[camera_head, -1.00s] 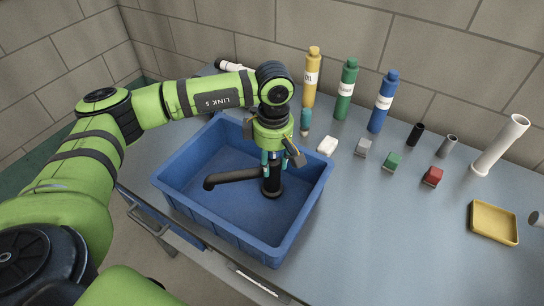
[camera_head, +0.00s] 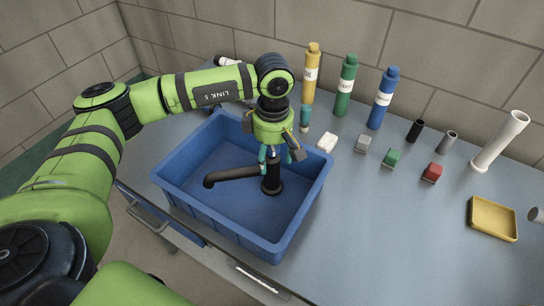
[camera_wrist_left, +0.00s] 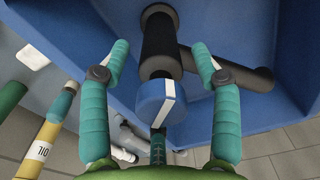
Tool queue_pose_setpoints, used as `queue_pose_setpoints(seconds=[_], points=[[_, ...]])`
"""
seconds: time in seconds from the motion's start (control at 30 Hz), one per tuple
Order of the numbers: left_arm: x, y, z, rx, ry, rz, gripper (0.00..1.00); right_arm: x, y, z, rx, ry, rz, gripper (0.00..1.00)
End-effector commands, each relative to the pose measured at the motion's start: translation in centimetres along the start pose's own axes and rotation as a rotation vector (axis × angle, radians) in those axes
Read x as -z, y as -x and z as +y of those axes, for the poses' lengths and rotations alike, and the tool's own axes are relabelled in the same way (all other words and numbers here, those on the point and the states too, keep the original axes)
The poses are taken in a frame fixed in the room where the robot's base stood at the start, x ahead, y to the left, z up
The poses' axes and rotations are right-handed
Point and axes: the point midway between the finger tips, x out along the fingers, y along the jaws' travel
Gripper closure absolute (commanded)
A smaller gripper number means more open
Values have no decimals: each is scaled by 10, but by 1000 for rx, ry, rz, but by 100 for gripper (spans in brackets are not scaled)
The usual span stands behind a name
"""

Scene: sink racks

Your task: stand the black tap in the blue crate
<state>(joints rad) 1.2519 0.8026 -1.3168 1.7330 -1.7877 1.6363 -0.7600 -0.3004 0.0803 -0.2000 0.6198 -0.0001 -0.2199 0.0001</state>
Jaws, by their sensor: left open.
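The black tap (camera_head: 272,180) stands upright on the floor of the blue crate (camera_head: 180,200), its spout pointing left in the head view. In the left wrist view, the tap (camera_wrist_left: 160,40) has a blue round top with a white stripe. My left gripper (camera_head: 280,155) is open just above the tap, pointing down. In the left wrist view, the teal fingers of my left gripper (camera_wrist_left: 160,50) are spread either side of the tap, with gaps on both sides. My right gripper is not in view.
Yellow (camera_head: 311,75), green (camera_head: 346,88) and blue (camera_head: 382,100) bottles stand behind the crate. Several small blocks lie right of it, including a red one (camera_head: 431,173). A white tube (camera_head: 500,142) and a yellow tray (camera_head: 493,220) are far right. The front right tabletop is clear.

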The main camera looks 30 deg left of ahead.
Motion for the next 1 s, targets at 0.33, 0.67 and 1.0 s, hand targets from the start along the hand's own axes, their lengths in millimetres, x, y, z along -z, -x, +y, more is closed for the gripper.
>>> queue_pose_setpoints(seconds=[0.33,0.67,1.0], points=[[0,70,1,-5,0,0,37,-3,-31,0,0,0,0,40],[0,109,0,0,0,0,37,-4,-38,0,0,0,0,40],[0,110,0,0,-1,0,37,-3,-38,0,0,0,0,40]])
